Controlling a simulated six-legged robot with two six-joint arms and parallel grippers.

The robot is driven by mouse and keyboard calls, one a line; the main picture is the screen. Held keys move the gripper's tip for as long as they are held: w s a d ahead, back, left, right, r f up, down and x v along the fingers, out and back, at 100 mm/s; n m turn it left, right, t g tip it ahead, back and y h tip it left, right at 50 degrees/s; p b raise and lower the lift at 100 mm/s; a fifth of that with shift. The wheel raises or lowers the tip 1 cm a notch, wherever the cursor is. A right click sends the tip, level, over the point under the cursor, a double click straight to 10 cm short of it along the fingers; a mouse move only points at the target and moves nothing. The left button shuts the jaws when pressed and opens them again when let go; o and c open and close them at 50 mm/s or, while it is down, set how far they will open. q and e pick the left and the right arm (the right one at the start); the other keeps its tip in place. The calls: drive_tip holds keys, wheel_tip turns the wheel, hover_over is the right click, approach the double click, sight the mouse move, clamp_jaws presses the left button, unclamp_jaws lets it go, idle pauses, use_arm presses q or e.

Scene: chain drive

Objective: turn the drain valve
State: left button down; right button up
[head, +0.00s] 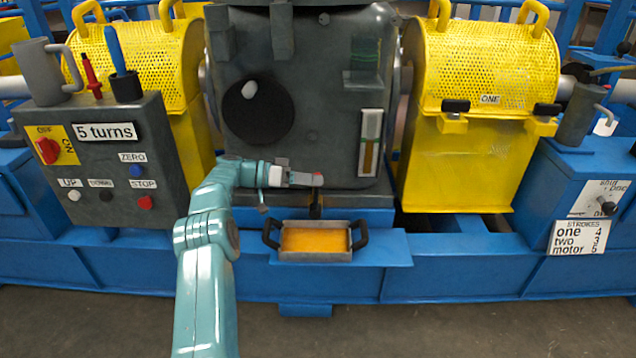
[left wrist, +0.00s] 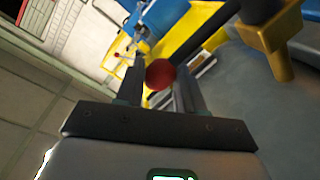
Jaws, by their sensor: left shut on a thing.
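The drain valve shows as a dark spout (head: 316,208) low on the front of the grey gear case (head: 335,110), with a small red knob (head: 318,176) above it. My left gripper (head: 305,180) reaches in from the left and is shut on the red knob. In the left wrist view the knob is a red ball (left wrist: 159,73) between the two fingers. The gripper and arm hide part of the valve. A grey drip tray (head: 316,256) with two black handles stands below the spout and holds amber liquid. My right gripper is not seen.
A control box (head: 105,185) with buttons and a "5 turns" sign stands at left. Yellow guards (head: 470,130) flank the case. A sight glass (head: 371,130) with amber liquid is on its front. A blue ledge (head: 385,249) carries the tray. The floor in front is clear.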

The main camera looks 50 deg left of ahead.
use_arm(q)
drive_tip(key=shift+s+a+f, duration=0.2)
drive_tip(key=shift+s+f, duration=0.1)
drive_tip(key=shift+t, duration=0.3)
drive_tip(key=c, duration=0.7)
unclamp_jaws()
drive_tip(key=shift+r, duration=0.15)
